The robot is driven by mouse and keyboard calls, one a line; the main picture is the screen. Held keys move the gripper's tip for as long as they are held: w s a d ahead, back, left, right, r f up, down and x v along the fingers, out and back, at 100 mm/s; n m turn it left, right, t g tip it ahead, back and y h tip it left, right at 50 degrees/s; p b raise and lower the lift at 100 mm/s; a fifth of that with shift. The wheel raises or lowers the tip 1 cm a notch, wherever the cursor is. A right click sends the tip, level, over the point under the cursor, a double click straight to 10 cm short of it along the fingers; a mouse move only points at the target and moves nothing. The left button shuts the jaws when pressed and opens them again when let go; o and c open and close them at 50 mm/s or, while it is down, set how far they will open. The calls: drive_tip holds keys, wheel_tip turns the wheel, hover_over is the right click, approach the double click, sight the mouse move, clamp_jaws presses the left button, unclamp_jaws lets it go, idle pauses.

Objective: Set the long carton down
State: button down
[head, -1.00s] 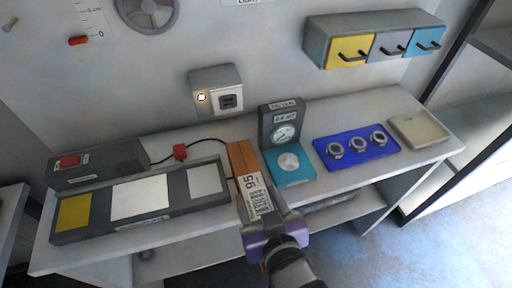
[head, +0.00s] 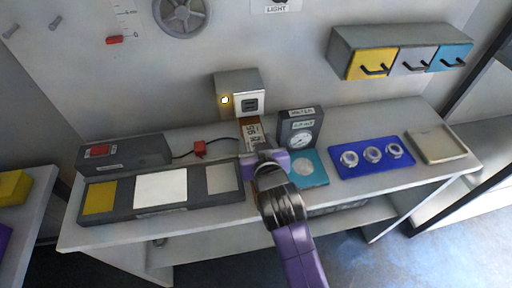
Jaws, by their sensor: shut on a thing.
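The long carton (head: 252,133) is brown with a white printed label. In the head view it stands out past the far side of my gripper (head: 262,156), between the grey mat and the meter. My gripper is shut on the carton, and its purple body hides the carton's near end. I cannot tell whether the carton touches the table (head: 220,211).
Left of the carton lies a dark board with yellow, white and grey panels (head: 160,188). Right of it stand a meter (head: 301,128) with a teal base, a blue tray (head: 371,156) of round parts and a beige tray (head: 437,145). A wall box (head: 239,92) is behind.

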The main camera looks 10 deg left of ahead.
drive_tip(key=shift+w+f+p, duration=0.15)
drive_tip(key=shift+f+p, duration=0.25)
drive_tip(key=shift+f, duration=1.1)
drive_tip(key=shift+f, duration=0.2)
drive_tip(key=shift+c, duration=2.4)
unclamp_jaws()
drive_tip(key=shift+f, duration=0.15)
